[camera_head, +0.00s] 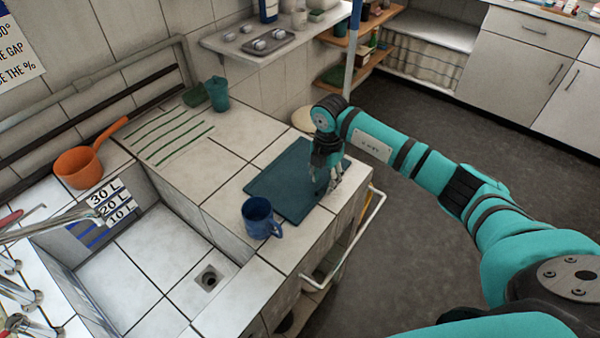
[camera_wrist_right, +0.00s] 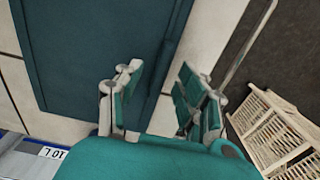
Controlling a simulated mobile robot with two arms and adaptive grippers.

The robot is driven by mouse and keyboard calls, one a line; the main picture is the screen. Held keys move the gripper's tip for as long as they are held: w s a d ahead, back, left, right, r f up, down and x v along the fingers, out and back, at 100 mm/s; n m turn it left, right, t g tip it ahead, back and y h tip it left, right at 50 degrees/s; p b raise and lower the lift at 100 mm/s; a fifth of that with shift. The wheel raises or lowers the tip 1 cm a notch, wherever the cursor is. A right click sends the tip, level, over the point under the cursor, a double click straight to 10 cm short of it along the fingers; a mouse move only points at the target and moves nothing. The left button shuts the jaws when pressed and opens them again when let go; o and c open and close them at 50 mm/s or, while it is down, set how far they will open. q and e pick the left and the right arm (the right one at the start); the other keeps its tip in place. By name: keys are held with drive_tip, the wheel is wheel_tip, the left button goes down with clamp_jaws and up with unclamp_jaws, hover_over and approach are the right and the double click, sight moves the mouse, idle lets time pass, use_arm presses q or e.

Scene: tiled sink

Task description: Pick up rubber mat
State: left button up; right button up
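The rubber mat (camera_head: 283,184) is a dark teal rectangle lying flat on the tiled counter beside the sink. It also fills the upper left of the right wrist view (camera_wrist_right: 85,45). My right gripper (camera_head: 332,186) is over the mat's right edge, pointing down. In the right wrist view, my right gripper (camera_wrist_right: 155,95) has its two fingers apart, with the mat's edge and pale tile showing between them. Nothing is held. Whether the fingertips touch the mat cannot be told. My left gripper is not in view.
A blue mug (camera_head: 258,217) stands by the mat's near corner. The sink (camera_head: 160,262), an orange pot (camera_head: 80,166) and a teal cup (camera_head: 217,94) are to the left. A white rail (camera_head: 362,236) runs along the counter's right side. A wooden crate (camera_wrist_right: 275,135) is below.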

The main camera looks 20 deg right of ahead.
drive_tip(key=shift+f, duration=0.4)
drive_tip(key=shift+c, duration=0.4)
clamp_jaws()
drive_tip(key=shift+w+r, duration=0.1)
drive_tip(key=shift+r, duration=0.05)
